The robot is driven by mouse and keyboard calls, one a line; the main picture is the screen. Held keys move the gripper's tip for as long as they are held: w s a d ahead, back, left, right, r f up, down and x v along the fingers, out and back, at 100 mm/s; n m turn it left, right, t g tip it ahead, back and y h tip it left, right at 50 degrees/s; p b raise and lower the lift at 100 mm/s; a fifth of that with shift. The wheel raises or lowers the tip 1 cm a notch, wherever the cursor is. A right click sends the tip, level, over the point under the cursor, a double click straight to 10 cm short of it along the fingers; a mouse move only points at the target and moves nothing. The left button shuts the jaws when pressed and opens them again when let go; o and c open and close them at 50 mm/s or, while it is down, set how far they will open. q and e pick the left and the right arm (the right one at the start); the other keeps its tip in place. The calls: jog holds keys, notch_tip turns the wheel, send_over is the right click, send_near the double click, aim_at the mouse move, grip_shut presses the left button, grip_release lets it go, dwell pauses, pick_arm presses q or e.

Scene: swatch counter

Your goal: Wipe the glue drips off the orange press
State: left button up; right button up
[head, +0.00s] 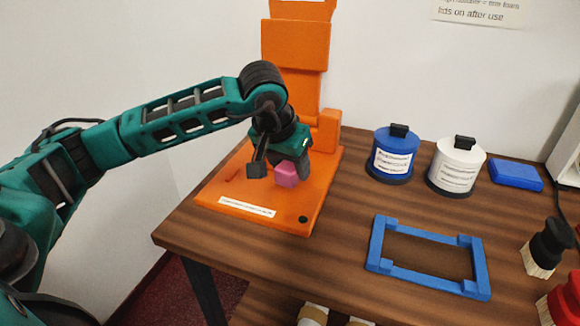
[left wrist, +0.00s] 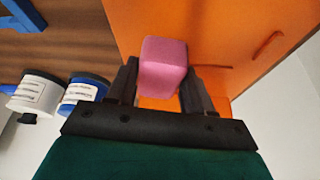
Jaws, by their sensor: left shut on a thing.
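The orange press (head: 296,45) stands at the back left of the wooden counter, its flat base reaching forward with a white label strip on the front. My left gripper (head: 272,172) is over the base, shut on a pink block (head: 287,174). The pink block also shows between the fingers in the left wrist view (left wrist: 163,66). I cannot tell whether the block touches the base. A reddish streak (head: 232,174) lies on the base left of the gripper; it also shows in the left wrist view (left wrist: 266,47). My right gripper is not in view.
A blue pot (head: 394,155) and a white pot (head: 456,167) stand right of the press, with a blue block (head: 516,174) beyond. A blue frame (head: 380,244) lies on the counter (head: 345,215). Brushes (head: 549,247) stand at the right edge.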

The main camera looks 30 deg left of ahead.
pick_arm(q)
jog(key=shift+r+p, duration=0.6)
jog(key=shift+r, duration=0.7)
jog(key=shift+r+p, duration=1)
jog(key=shift+r, duration=0.55)
jog(key=shift+f, duration=0.1)
